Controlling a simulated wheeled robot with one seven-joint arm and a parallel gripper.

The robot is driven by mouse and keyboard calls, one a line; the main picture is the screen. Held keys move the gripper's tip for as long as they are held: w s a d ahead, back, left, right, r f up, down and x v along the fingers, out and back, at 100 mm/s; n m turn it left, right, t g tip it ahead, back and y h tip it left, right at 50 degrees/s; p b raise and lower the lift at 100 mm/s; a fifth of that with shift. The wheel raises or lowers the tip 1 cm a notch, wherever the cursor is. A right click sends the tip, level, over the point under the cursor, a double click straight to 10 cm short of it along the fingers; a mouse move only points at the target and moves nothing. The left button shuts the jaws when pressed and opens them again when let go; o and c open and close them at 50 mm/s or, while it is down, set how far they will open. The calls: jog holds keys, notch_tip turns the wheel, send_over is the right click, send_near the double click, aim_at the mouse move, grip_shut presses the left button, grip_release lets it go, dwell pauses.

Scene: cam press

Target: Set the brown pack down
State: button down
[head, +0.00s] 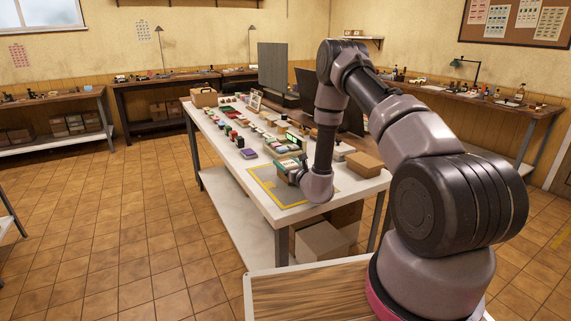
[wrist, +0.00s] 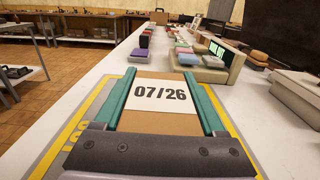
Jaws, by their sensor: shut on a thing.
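The brown pack (wrist: 160,123) carries a white label reading 07/26 and lies between the two teal fingers of my gripper (wrist: 160,79), which is shut on it. The grey mat with a yellow border (wrist: 78,122) lies on the white table below and around the pack, with yellow letters partly hidden by my gripper. In the head view my gripper (head: 298,168) is low over this mat (head: 264,187), near the table's front end; the pack is mostly hidden there. I cannot tell whether the pack's underside touches the mat.
A device with a green-lit display (wrist: 217,50) stands beyond the mat, with a pale purple block (wrist: 188,59) left of it. Several small coloured packs line the table farther back. A cardboard box (head: 365,164) sits to the right. The table strip left of the mat is clear.

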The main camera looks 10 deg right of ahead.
jog(key=shift+f, duration=0.1)
grip_release()
